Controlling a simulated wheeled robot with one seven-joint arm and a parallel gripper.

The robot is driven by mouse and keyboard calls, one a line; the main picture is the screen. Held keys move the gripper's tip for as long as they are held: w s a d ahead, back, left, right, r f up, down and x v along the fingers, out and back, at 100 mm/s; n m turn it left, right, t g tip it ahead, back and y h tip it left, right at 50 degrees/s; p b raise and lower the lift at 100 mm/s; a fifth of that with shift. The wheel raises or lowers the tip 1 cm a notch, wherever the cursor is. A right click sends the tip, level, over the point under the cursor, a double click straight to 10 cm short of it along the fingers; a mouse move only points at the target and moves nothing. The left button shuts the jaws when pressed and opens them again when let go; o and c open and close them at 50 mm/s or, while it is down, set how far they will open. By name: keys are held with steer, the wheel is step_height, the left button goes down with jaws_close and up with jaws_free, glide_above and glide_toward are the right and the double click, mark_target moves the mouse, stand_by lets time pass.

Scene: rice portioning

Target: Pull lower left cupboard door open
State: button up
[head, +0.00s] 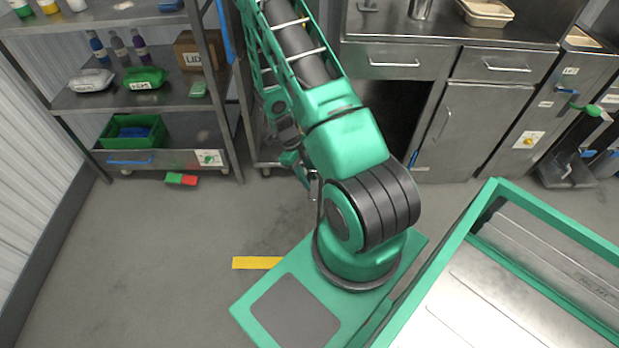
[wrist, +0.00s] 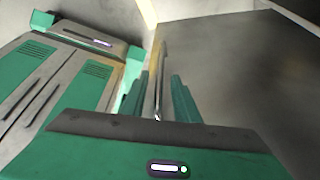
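The lower left cupboard shows a dark opening (head: 398,108) beneath its drawer, so its door stands at least partly open. My arm covers most of that door in the head view. In the wrist view a broad grey panel (wrist: 240,75), apparently the door, fills the right side. A thin upright metal bar (wrist: 160,75), apparently its handle, stands between the two green fingers of my gripper (wrist: 159,88). The fingers are apart with a gap beside the bar; contact is not clear. In the head view my gripper is small and partly hidden behind the arm.
The right cupboard door (head: 472,125) is closed, with drawers (head: 400,62) above. A steel shelf rack (head: 150,98) stands at the left. The floor (head: 140,240) at left is clear, apart from a red-green block (head: 182,179).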

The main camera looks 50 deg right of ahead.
steer(key=v, duration=1)
steer(key=s+a+r+n+t, duration=0.1)
steer(key=s+r+n, duration=0.2)
steer(key=r+n, duration=0.55)
steer(key=s+r+n+t, duration=0.1)
steer(key=s+r+n, duration=0.15)
steer(key=r, duration=1.05)
steer(key=s+a+r+n+t, duration=0.1)
steer(key=s+a+r+n, duration=0.2)
steer(key=s+r+n, duration=0.3)
steer(key=s+a+r+n+t+y, duration=0.1)
steer(key=s+a+r+n, duration=0.3)
steer(key=s+n, duration=0.5)
step_height(320, 180, up, 2)
steer(key=shift+s+r+n, duration=0.15)
steer(key=shift+r+n, duration=0.05)
steer(key=shift+n, duration=0.1)
